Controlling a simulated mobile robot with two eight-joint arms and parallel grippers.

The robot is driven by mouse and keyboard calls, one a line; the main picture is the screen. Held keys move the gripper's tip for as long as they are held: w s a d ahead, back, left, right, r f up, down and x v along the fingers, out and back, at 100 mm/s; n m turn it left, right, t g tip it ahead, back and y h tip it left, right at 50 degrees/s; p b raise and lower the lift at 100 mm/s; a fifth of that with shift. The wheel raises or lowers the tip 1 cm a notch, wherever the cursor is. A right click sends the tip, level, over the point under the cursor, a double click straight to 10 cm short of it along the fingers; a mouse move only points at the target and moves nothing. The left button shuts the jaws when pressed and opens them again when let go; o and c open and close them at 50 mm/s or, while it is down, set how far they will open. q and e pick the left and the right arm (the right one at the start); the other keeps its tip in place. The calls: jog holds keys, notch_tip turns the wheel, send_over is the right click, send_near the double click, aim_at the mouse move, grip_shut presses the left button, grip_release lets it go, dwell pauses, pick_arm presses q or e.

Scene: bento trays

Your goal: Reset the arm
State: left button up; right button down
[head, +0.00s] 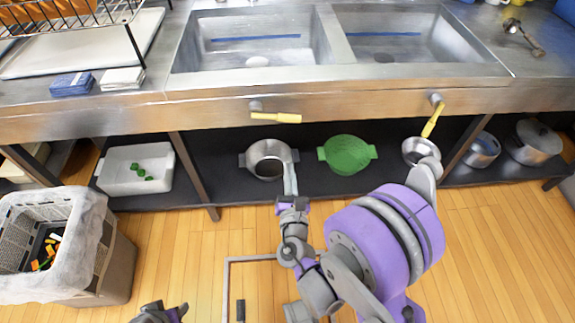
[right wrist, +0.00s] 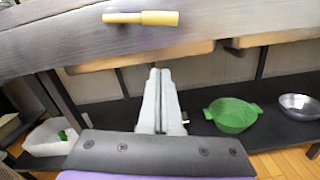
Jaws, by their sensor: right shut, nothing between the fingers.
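My right gripper (head: 291,178) reaches from the right toward the under-sink shelf, in front of a metal pot (head: 262,161) there. In the right wrist view its two grey fingers (right wrist: 157,95) lie together, with nothing between them. Whether the fingers touch the pot cannot be told. My left gripper (head: 160,313) shows only in part at the bottom edge, and its fingers are not clear.
A green colander (head: 347,155) stands on the shelf, beside the pot. A white bin (head: 136,155) and lined basket (head: 90,225) are left. Some wooden floor is clear.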

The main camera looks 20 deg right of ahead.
jog(key=s+d+f+m+g+h, duration=0.2)
jog(key=s+d+m+g, duration=0.75)
jog(key=m, duration=0.95)
jog(key=s+a+f+m+g+y, duration=0.2)
jog(key=s+a+m+g+y, duration=0.2)
jog(key=s+a+m+y, duration=0.55)
pick_arm(q)
notch_tip(320, 180, up, 27)
jog(key=w+t+p, duration=0.1)
jog(key=p, duration=2.2)
jog(key=shift+p, duration=0.35)
pick_arm(e)
notch_tip(320, 180, up, 28)
jog(key=s+m+t+h, duration=0.1)
jog(key=s+h, duration=0.1)
jog(key=s, duration=0.1)
jog(key=shift+a+f, duration=0.25)
jog(key=shift+a, duration=0.05)
